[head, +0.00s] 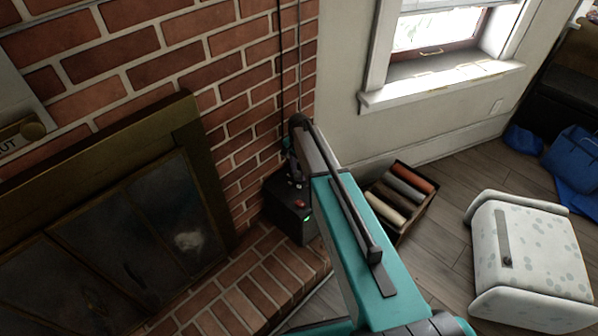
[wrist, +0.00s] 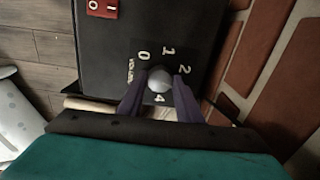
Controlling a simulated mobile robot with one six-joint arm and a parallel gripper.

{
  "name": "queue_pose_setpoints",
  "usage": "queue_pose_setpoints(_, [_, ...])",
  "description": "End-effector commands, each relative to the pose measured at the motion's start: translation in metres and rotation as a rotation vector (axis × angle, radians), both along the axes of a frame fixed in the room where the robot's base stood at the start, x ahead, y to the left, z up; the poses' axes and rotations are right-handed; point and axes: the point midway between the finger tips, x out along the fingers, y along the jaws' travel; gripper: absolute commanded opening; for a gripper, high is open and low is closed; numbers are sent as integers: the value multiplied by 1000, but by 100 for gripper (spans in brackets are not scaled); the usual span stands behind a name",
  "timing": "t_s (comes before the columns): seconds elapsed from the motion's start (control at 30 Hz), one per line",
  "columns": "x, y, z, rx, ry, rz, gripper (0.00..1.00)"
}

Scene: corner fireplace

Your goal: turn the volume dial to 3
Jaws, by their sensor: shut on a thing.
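The volume dial (wrist: 158,80) is a small, pale grey, round knob on the face of a black box (wrist: 105,50). Printed numbers 0, 1, 2 and 4 show around it, with the word "VOLUME" beside it. The 3 is not visible, and my right finger covers part of the ring. My gripper (wrist: 159,77) has its two dark purple fingers on either side of the dial, shut on it. I cannot make out a pointer mark on the dial. In the head view the black box (head: 285,220) stands at the brick corner, and my arm hides much of it.
A red rocker switch (wrist: 102,8) sits on the same box, and a green light (head: 308,218) glows on it. The brick wall (head: 240,90) is close beside. A crate with rolls (head: 418,222) and a spotted white stool (head: 530,255) stand on the floor to the right.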

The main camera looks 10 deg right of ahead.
Motion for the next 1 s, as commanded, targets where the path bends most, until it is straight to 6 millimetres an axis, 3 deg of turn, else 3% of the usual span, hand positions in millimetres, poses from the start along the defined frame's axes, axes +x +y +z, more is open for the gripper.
queue_pose_setpoints(0.4, [1,0,1,-1,-4,-211,9])
queue_pose_setpoints(0.9, [1,-1,1,-1,-4,-233,9])
queue_pose_setpoints(0.93, [1,-1,1,-1,-4,-233,37])
queue_pose_setpoints(1.0, [1,-1,1,-1,-3,-232,48])
